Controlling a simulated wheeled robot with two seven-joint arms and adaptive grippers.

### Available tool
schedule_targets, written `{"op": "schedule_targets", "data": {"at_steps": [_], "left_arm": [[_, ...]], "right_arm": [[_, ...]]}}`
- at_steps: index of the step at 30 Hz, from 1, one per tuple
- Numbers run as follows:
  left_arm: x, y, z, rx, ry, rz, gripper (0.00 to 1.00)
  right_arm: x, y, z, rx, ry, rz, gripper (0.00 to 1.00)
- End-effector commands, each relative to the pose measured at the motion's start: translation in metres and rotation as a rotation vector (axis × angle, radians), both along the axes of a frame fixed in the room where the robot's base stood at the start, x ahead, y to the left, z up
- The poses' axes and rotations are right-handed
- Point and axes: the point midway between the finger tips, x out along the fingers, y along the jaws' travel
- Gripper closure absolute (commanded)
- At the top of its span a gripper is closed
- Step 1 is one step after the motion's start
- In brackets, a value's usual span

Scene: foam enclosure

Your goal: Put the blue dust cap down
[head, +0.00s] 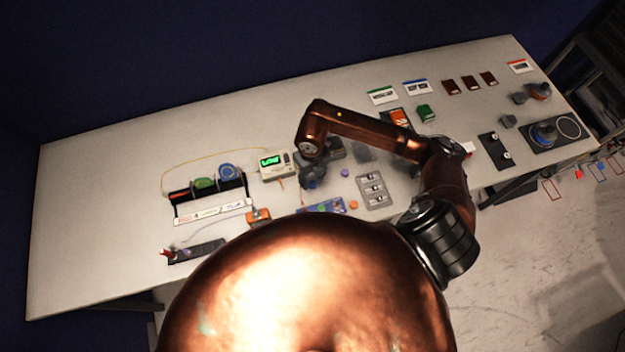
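A small blue-violet round piece (345,173), which looks like the blue dust cap, shows on the table just right of my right gripper. My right gripper (313,182) hangs below the end of my copper arm near the table's middle, pointing down. Its dark fingers are small and partly covered by the arm, so I cannot tell whether they are open or hold anything. I cannot tell whether the round piece touches the table or the gripper. My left gripper is not in view.
A meter with a green screen (277,165) stands left of the gripper, beside a rack with spools (210,213). A grey tray (386,204) and an orange cap (353,205) lie to the right. Cards and boxes line the back right. The table's (95,220) left end is clear.

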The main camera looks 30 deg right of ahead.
Motion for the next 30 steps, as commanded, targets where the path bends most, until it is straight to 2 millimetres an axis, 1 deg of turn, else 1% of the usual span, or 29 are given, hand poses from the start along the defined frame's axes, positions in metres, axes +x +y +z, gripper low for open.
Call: {"op": "schedule_targets", "data": {"at_steps": [3, 9, 12, 15, 20, 28, 30], "left_arm": [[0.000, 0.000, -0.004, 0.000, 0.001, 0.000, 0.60], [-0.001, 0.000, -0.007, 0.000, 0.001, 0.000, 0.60], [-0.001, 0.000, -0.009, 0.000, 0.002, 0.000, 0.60], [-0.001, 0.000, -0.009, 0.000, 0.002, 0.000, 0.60], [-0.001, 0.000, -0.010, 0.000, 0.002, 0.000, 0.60], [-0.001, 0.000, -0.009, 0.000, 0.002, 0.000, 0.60], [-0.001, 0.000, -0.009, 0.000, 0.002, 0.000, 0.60]], "right_arm": [[0.002, 0.000, 0.026, -0.002, -0.006, 0.003, 0.64], [0.002, 0.000, 0.067, -0.002, -0.005, 0.002, 0.64], [0.001, 0.001, 0.083, -0.001, -0.003, 0.002, 0.64], [0.001, 0.001, 0.094, 0.000, -0.003, 0.001, 0.64], [0.000, 0.001, 0.101, -0.001, 0.000, 0.000, 0.64], [0.000, 0.001, 0.102, 0.001, 0.000, 0.001, 0.64], [-0.002, 0.007, 0.101, 0.023, 0.003, 0.008, 0.64]]}}
